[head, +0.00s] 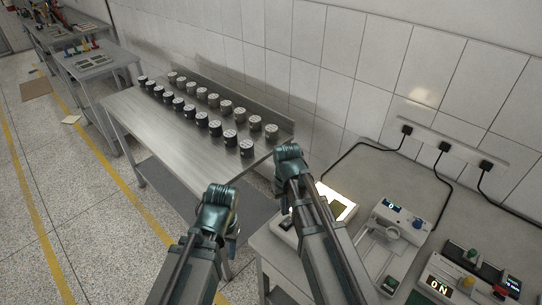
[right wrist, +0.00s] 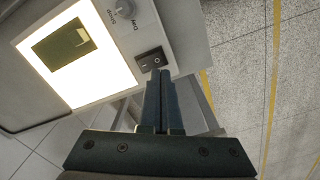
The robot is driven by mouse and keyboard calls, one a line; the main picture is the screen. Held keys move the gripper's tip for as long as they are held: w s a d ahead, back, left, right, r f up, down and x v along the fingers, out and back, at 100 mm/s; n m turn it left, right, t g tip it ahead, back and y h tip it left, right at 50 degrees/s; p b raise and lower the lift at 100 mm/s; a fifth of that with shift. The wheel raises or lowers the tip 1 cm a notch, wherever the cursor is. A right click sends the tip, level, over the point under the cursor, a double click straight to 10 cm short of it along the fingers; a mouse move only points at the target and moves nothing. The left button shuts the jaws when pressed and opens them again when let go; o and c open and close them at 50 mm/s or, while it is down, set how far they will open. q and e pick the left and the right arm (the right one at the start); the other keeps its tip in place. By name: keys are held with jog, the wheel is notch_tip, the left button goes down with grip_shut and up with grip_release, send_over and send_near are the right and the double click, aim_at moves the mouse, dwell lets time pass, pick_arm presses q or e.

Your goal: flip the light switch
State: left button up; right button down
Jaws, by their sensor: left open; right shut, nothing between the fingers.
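The light box is a white device with a glowing panel (head: 338,204) on the bench at the right. In the right wrist view its bright panel (right wrist: 110,50) carries a dark square. A small black rocker switch (right wrist: 152,60) sits on the box's front edge, beside a round grey knob (right wrist: 122,8). My right gripper (right wrist: 163,73) is shut and empty, its fingertips right at the switch; I cannot tell whether they touch it. In the head view my right gripper (head: 283,204) hangs at the box's left end. My left gripper (head: 231,244) is open and empty, away from the box.
Other instruments stand to the right: a scale-like device (head: 390,232) and a unit with an "ON" display (head: 440,288). Black cables run to wall sockets (head: 444,147). A steel table (head: 150,125) with several dark cylinders stands at the left. Floor lies between.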

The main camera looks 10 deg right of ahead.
pick_arm(q)
jog(key=shift+f, duration=0.35)
pick_arm(e)
jog(key=s+a+n+h, duration=0.1)
jog(key=s+a, duration=0.7)
jog(key=s, duration=0.4)
jog(key=shift+f+n, duration=0.25)
jog(key=shift+n, duration=0.15)
